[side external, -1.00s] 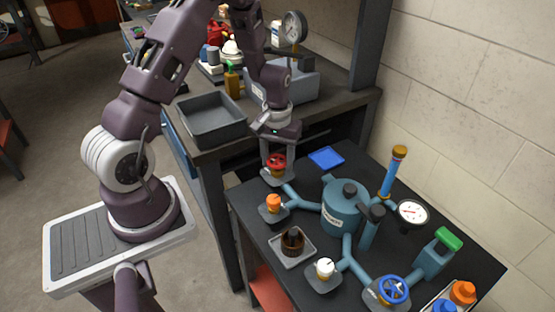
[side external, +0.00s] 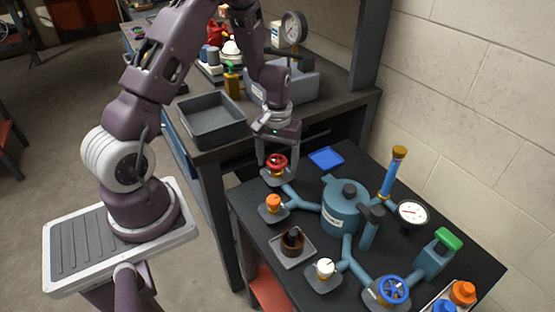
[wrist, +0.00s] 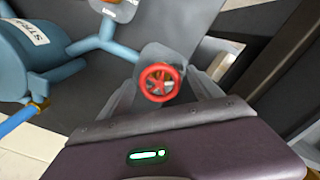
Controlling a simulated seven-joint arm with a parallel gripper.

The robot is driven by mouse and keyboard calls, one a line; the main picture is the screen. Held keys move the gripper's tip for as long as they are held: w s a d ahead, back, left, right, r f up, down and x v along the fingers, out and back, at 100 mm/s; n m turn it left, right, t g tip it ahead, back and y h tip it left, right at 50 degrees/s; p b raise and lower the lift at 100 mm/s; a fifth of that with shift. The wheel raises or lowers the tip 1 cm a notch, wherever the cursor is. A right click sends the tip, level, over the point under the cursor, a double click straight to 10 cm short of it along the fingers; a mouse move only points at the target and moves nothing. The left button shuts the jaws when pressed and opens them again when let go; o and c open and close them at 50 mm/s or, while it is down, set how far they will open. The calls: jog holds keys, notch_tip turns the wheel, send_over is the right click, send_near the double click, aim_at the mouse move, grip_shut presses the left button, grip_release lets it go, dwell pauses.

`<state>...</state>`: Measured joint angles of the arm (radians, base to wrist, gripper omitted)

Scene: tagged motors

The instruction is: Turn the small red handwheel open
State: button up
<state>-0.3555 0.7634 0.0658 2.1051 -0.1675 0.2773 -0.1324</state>
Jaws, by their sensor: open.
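The small red handwheel (side external: 276,162) sits on a valve at the left end of the teal pipework, on a grey base plate. In the wrist view the red handwheel (wrist: 160,82) shows its round rim and spokes just beyond my gripper body. My gripper (side external: 277,165) points down over it and is open, with one finger on each side of the wheel. In the wrist view the fingers reach out beside the wheel. I cannot tell whether either finger touches the rim.
An orange knob (side external: 273,202), a white knob (side external: 325,267) and a larger blue handwheel (side external: 393,289) sit on the same pipework. The teal strainer tank (side external: 343,207) stands beside them. A grey bin (side external: 211,121) stands on the bench behind. A blue pad (side external: 326,158) lies right of my gripper.

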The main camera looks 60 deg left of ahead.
aim_at(278, 159)
notch_tip(278, 159, up, 6)
jog(key=shift+r, duration=0.1)
jog(key=shift+d+r, duration=0.15)
jog(key=shift+r, duration=0.55)
jog(key=s+d+r+m+t, duration=0.1)
jog(key=s+d+r+m, duration=0.1)
jog(key=d+r, duration=0.35)
jog(key=s+d+r+m+t, duration=0.1)
jog(key=s+d+r, duration=0.1)
jog(key=r, duration=0.6)
jog(key=s+d+r+m+t, duration=0.1)
jog(key=s+d+r+m, duration=0.1)
jog(key=s, duration=0.5)
jog(key=s+d+r+m+t, duration=0.2)
jog(key=s+d+r+m, duration=0.1)
jog(key=s, duration=0.5)
jog(key=shift+s+d+r+t, duration=0.25)
jog(key=shift+d+r+t, duration=0.05)
jog(key=shift+d+r, duration=0.5)
